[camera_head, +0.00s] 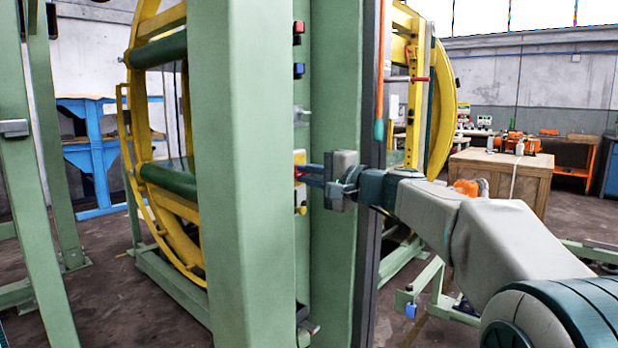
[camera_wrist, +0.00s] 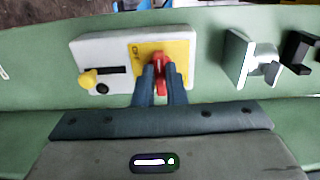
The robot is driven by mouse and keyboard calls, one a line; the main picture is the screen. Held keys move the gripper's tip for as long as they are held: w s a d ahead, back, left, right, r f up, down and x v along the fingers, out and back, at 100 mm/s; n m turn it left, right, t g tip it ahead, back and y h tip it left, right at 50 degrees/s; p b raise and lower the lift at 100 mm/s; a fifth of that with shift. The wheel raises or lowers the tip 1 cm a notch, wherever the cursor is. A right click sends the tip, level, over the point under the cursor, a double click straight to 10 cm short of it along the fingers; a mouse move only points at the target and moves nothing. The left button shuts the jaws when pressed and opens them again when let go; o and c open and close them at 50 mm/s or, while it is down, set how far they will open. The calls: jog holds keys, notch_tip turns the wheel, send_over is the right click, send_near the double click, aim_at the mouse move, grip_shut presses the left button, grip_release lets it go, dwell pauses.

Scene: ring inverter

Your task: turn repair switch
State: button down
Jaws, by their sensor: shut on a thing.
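The repair switch is a red knob (camera_wrist: 158,66) on a yellow plate (camera_wrist: 181,50), set in a light grey panel box (camera_wrist: 102,48) on the green column. In the wrist view my gripper (camera_wrist: 160,76) has both blue-grey fingers around the red knob, shut on it. The fingers hide part of the knob. In the head view my gripper (camera_head: 302,174) reaches from the right to the column's side, where the switch plate shows only edge-on and the knob is mostly hidden.
A yellow knob (camera_wrist: 88,79) sits at the left of the panel box. A metal bracket (camera_wrist: 238,60) stands out to its right. The green column (camera_head: 245,180) stands left of my gripper. A large yellow ring (camera_head: 150,200) stands behind it, and a wooden crate (camera_head: 500,178) is at the right.

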jog(key=shift+f, duration=0.1)
jog(key=c, duration=1.5)
grip_release()
jog(key=p+v, duration=0.1)
jog(key=v, duration=1.3)
